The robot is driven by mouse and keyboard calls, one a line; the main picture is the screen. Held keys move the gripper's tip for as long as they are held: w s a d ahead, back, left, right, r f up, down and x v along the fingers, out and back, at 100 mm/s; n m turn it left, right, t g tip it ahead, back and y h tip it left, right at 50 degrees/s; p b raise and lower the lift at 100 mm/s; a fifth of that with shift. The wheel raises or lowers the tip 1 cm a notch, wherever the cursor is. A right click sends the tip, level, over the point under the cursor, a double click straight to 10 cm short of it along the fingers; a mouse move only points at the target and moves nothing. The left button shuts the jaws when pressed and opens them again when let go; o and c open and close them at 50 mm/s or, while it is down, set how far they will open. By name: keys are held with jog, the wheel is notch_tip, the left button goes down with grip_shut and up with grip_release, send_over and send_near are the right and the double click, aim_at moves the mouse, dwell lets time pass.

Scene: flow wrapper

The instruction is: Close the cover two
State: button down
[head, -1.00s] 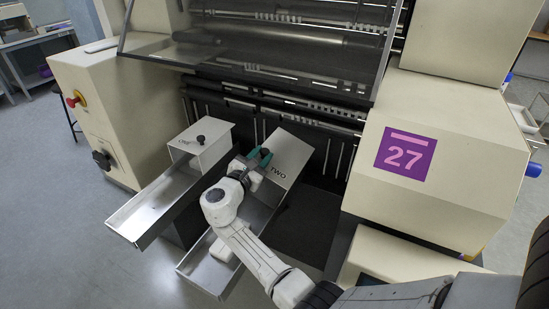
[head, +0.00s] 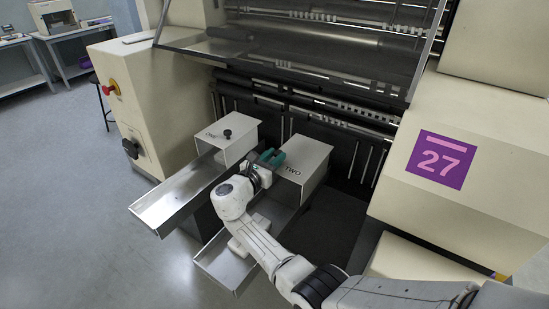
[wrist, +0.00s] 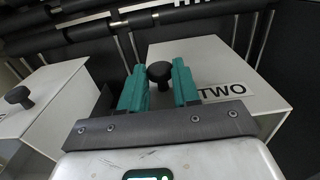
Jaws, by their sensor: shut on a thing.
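Cover two (head: 305,152) is a pale grey metal box-like cover marked TWO, over the back part of the right-hand trough (head: 222,268). Its top looks close to level in the head view. It also fills the right of the wrist view (wrist: 215,65). My gripper (head: 272,158) is at the cover's left part, with its teal fingers on either side of the black knob (wrist: 160,73). The fingers are shut on the knob. The knob is hidden behind the fingers in the head view, and my arm hides part of the trough.
Cover one (head: 222,128), with its own black knob (head: 228,134), stands close by on the left over a second trough (head: 175,203). The dark wrapper machine is right behind. A beige housing (head: 430,180) marked 27 stands to the right. Open floor lies at the front left.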

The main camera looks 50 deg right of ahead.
jog(key=shift+w+a+f, duration=0.1)
jog(key=shift+f, duration=0.05)
jog(key=c, duration=0.8)
grip_release()
jog(key=shift+c, duration=0.2)
jog(key=a+b, duration=0.1)
jog(key=a, duration=0.9)
jog(key=shift+s+a, duration=0.35)
jog(key=shift+s, duration=0.05)
